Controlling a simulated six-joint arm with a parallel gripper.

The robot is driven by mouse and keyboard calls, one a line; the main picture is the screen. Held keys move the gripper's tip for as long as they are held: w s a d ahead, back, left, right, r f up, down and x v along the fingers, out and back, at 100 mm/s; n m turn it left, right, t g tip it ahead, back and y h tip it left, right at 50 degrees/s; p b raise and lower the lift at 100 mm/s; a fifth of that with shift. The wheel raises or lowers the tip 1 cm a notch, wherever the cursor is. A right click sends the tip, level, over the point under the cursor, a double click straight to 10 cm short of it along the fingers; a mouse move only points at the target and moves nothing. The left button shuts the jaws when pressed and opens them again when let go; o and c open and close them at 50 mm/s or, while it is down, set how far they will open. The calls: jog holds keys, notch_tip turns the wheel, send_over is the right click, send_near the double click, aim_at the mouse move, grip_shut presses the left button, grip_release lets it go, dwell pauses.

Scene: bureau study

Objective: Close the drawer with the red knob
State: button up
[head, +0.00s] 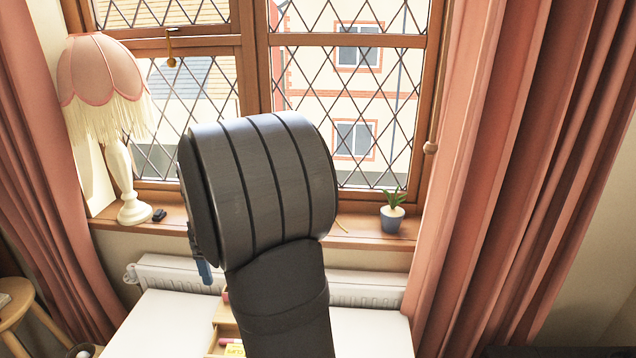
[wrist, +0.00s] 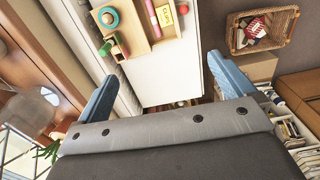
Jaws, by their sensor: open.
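A small wooden drawer unit (wrist: 128,34) stands on the white desk. An open drawer (wrist: 158,36) sticks out from it, with a pink marker and a yellow packet (wrist: 168,16) inside. In the head view the drawer (head: 226,332) shows only partly, behind my arm. In the head view one blue finger (head: 204,271) shows beside my wrist.
A teal ring (wrist: 108,17) and a green object (wrist: 108,47) are on the unit. The white desk (head: 165,325) has bare room left of the unit. Behind it are a radiator (head: 365,290) and a sill with a lamp (head: 118,165) and potted plant (head: 392,220).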

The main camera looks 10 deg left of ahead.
jog(key=c, duration=1.1)
jog(key=s+f+n, duration=0.1)
jog(key=f, duration=0.1)
jog(key=s+a+f+n+h, duration=0.1)
jog(key=f, duration=0.1)
jog(key=s+a+f+n+h, duration=0.1)
jog(key=f, duration=0.1)
jog(key=shift+s+g, duration=0.2)
jog(key=shift+g, duration=0.1)
grip_shut()
jog(key=s+a+f+n+t+h, duration=0.2)
jog(key=s+f+n+t+h, duration=0.4)
jog(key=s+f+n+t, duration=1.4)
jog(key=shift+w+d+f+n+g, duration=0.65)
jog(key=shift+w+f+n+g, duration=0.25)
jog(key=shift+w+n, duration=0.7)
jog(key=shift+w+d+f+n+g, duration=0.65)
jog(key=shift+w+f+n+g, duration=0.4)
jog(key=shift+w, duration=1)
jog(key=shift+w+d+f+n+g, duration=0.65)
jog(key=shift+w+f+n, duration=0.15)
jog(key=shift+w+n, duration=0.9)
